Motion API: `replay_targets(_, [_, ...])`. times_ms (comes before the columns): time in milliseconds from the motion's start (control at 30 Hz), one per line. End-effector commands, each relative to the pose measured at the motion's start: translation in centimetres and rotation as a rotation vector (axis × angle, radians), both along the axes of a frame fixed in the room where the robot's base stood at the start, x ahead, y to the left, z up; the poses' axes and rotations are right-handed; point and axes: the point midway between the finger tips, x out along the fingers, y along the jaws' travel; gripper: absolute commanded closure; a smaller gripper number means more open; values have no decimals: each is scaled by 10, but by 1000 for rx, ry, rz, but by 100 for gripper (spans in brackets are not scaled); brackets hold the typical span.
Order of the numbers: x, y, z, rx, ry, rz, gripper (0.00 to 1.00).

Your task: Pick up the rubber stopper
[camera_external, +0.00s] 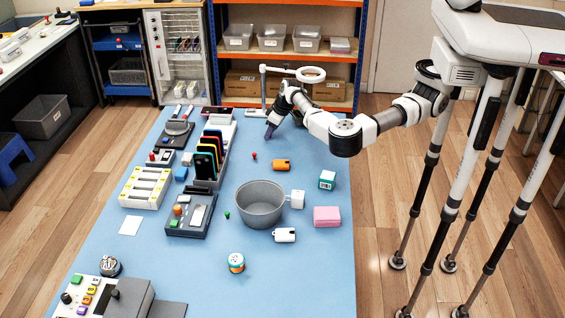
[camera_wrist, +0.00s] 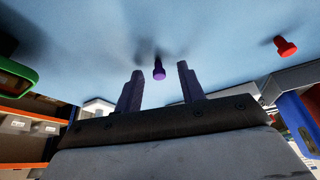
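My gripper (camera_external: 269,133) points down at the far part of the blue table, with its purple fingers close to the surface. In the wrist view its two fingers are apart and nothing is held between them. A small purple peg-shaped piece with a round head (camera_wrist: 159,71), which looks like a stopper, stands on the table in line with the gap, just beyond the fingertips. A similar red piece (camera_wrist: 286,47) is off to the right in the wrist view; a small red piece also shows in the external view (camera_external: 254,155). I cannot tell the material of either. The purple piece is not discernible in the external view.
A ring lamp on a stand (camera_external: 311,75) is close behind my gripper. A phone rack (camera_external: 207,160) is to the left.

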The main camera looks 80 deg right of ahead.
Motion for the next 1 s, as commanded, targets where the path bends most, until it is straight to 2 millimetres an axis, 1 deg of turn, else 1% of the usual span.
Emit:
replay_targets(167, [0,0,-1,0,0,0,61])
replay_targets(200, [0,0,-1,0,0,0,62])
replay_targets(500, [0,0,-1,0,0,0,100])
replay_targets(1000, [0,0,0,0,0,0,100])
